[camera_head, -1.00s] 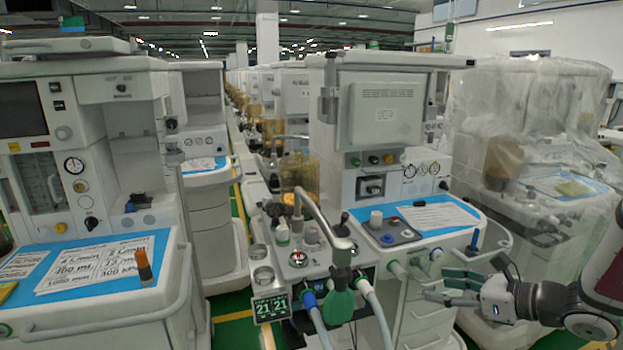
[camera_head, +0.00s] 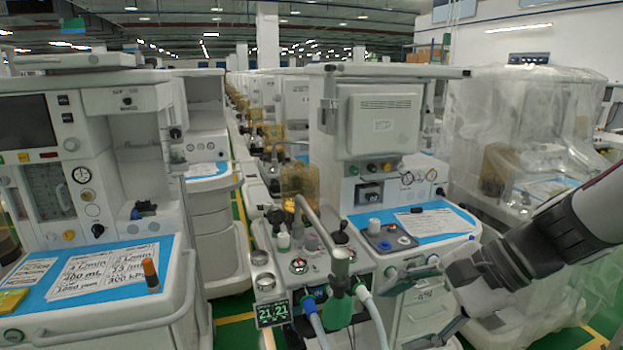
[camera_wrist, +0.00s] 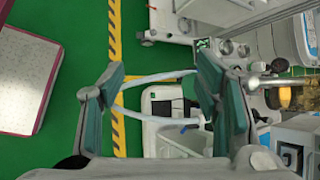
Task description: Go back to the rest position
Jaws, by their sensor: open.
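My gripper (camera_head: 418,305) is at the lower right of the head view, in front of the drawers of the middle cart (camera_head: 428,300). Its fingers are spread and point left, with nothing between them. In the wrist view my gripper (camera_wrist: 162,78) also shows open, with green pads on both fingers. Beyond the fingers lie the green floor, a yellow-and-black line (camera_wrist: 116,60) and white cart parts with pale hoses (camera_wrist: 155,78). Whether the lower finger is clear of the cart's side is hard to tell.
A second cart (camera_head: 105,315) with papers on a blue top stands at the left. A plastic-wrapped machine (camera_head: 530,125) stands behind my arm at the right. Hoses and a green bag (camera_head: 337,310) hang at the middle cart's front. Green floor (camera_head: 236,335) shows between the carts.

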